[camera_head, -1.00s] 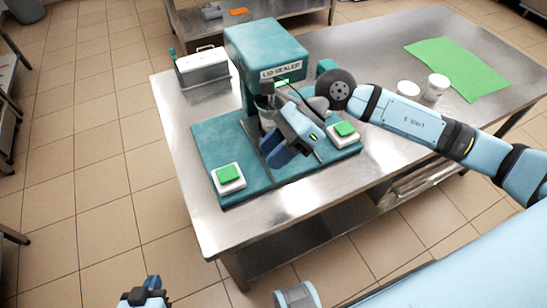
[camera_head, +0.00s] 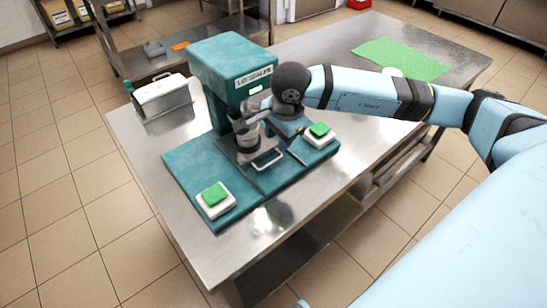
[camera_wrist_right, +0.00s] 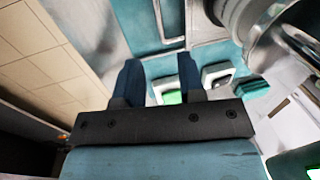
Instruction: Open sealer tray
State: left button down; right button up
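The teal lid sealer (camera_head: 232,67) stands on a steel table, with a wide teal base. Its tray (camera_head: 239,156) is a grey plate at the foot of the column, with a metal loop handle (camera_head: 268,160) in front. A grey metal cylinder (camera_head: 246,134) stands above the tray; I cannot tell whether it is a cup or part of the press. My right gripper (camera_head: 287,128) is beside the cylinder, above the base. In the wrist view its two blue fingers (camera_wrist_right: 159,75) are apart with nothing between them; the handle (camera_wrist_right: 171,38) shows beyond them. My left gripper is out of view.
Two white blocks with green buttons (camera_head: 214,200) (camera_head: 320,132) sit at the base's front corners. A metal box (camera_head: 162,97) stands left of the sealer. A green mat (camera_head: 403,59) and a white lid (camera_head: 392,72) lie at the back right, partly behind my arm.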

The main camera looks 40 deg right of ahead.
aim_at(273, 161)
jog(key=f, duration=0.3)
jog(key=w+f, duration=0.1)
jog(key=f, duration=0.4)
jog(key=shift+w+a+f, duration=0.15)
jog(key=shift+w+f, duration=0.1)
jog(key=shift+f, duration=0.1)
grip_shut()
